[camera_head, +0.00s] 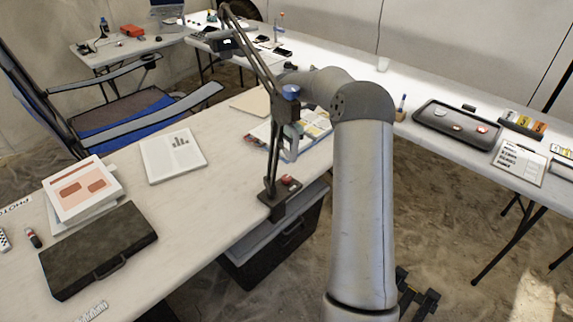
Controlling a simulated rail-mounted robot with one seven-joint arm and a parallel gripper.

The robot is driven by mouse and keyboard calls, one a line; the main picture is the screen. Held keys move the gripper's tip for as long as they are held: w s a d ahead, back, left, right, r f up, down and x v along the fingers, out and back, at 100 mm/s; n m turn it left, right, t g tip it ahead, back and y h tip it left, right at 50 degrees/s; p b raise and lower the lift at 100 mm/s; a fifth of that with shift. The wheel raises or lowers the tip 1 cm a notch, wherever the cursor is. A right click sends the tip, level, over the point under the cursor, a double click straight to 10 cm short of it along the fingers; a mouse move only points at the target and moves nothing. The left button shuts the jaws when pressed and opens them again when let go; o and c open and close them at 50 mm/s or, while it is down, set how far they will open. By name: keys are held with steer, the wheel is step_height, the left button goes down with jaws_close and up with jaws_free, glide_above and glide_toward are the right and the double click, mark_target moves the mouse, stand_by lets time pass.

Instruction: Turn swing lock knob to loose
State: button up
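A dark jointed stand arm (252,62) is fixed at the front edge of the near table. A blue knob (291,91) sits on top of the dark block at its lower right. A red knob (287,179) sits on the dark base plate of the stand. I cannot tell from the picture which of these is the swing lock knob, or whether it is tight or loose. My grey arm rises on the right and bends left at its top, close to the blue knob.
The near table (215,195) holds a dark case (98,250), papers and an open magazine (312,125). A dark bin (275,240) stands below its edge. A long table at the right holds a dark tray (457,127). A blue chair (110,110) stands at the left.

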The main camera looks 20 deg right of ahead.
step_height(320, 180, up, 6)
stand_by(0.7)
